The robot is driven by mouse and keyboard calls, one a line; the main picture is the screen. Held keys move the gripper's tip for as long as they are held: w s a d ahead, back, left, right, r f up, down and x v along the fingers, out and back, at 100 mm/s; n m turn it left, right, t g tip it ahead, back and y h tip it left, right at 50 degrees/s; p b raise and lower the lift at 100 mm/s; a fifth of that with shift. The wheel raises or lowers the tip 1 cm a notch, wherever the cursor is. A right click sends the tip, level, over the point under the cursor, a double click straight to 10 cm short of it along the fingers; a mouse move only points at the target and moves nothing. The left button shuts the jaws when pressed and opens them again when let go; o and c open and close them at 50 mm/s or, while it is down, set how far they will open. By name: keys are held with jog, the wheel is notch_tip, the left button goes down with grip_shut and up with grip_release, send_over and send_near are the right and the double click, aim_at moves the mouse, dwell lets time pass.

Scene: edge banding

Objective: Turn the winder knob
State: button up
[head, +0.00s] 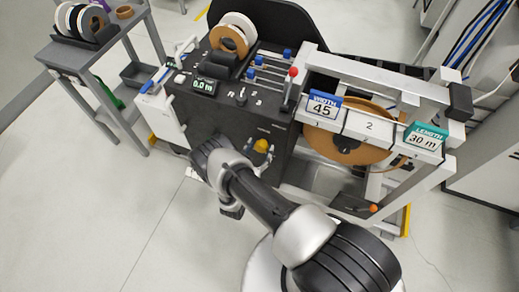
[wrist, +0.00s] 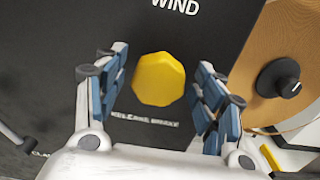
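The winder knob (wrist: 158,79) is a yellow, many-sided knob on the dark machine panel, just under the word "WIND" in the wrist view. It also shows in the head view (head: 261,146), on the front of the machine beside my arm. My gripper (wrist: 160,88) is open, with its blue-padded fingers on the left and right of the knob. Gaps show between the knob and both fingers in the picture. I cannot tell how far the fingertips are from the panel. In the head view my wrist hides most of the gripper.
A brown roll (head: 345,130) sits in the machine's right frame behind the "WIDTH 45" sign (head: 323,107) and "LENGTH 30 m" sign (head: 424,139). A black knob (wrist: 278,78) is right of my fingers. A grey side table (head: 88,50) stands at left. Floor at front left is clear.

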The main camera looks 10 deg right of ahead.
jog(key=c, duration=0.9)
jog(key=shift+n, duration=0.4)
jog(key=shift+w+a+f+n, duration=0.1)
jog(key=shift+a+n, duration=0.05)
jog(key=shift+n, duration=2.95)
jog(key=o, duration=1)
